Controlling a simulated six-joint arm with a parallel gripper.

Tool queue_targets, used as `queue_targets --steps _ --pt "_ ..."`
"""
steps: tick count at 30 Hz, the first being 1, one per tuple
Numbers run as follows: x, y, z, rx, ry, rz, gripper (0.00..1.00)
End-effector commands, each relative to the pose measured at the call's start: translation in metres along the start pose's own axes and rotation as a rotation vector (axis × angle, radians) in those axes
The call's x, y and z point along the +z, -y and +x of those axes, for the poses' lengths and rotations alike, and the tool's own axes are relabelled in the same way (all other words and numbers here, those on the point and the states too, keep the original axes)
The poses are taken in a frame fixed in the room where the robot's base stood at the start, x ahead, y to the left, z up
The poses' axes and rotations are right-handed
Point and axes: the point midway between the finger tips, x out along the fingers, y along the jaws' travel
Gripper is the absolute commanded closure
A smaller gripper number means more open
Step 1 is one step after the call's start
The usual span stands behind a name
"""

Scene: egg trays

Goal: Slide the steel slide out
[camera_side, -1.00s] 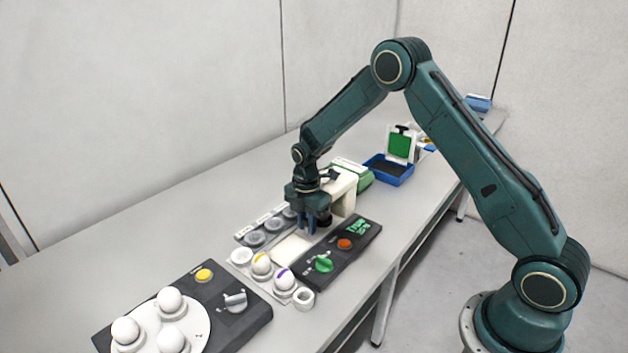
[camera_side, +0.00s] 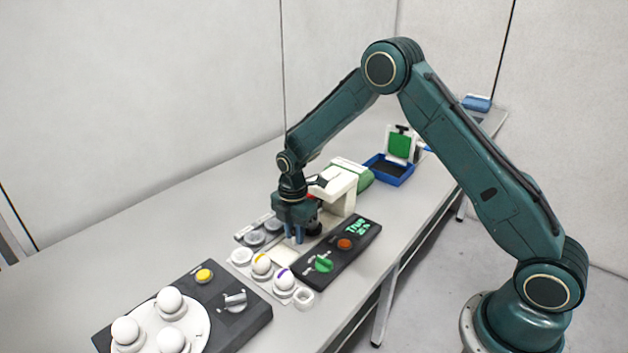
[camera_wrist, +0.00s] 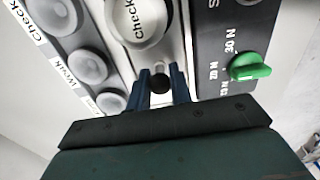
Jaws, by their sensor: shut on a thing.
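My gripper (camera_side: 294,238) is low over the work station, in front of the cream housing (camera_side: 343,185). In the wrist view its two blue fingers (camera_wrist: 160,76) are shut on a small round black knob (camera_wrist: 160,84) between them. The knob appears to belong to the steel slide, a narrow grey metal strip (camera_wrist: 168,57) running between the white round holder marked "check" (camera_wrist: 135,18) and the dark control panel (camera_wrist: 219,65). In the side view my gripper hides the knob and most of the slide.
The control panel (camera_side: 310,271) has a green knob (camera_side: 323,264) and an orange button (camera_side: 344,244). Two marked eggs sit in front. A dark unit (camera_side: 247,318) with white eggs stands at front left. A blue box (camera_side: 388,171) is behind. The table's left part is clear.

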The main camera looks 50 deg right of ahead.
Motion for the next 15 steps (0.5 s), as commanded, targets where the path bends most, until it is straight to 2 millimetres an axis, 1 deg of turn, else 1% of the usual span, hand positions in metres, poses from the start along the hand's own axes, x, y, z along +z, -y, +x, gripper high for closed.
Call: queue_targets --steps 15 --pt "-0.026 0.0 -0.001 0.001 -0.001 -0.002 0.95"
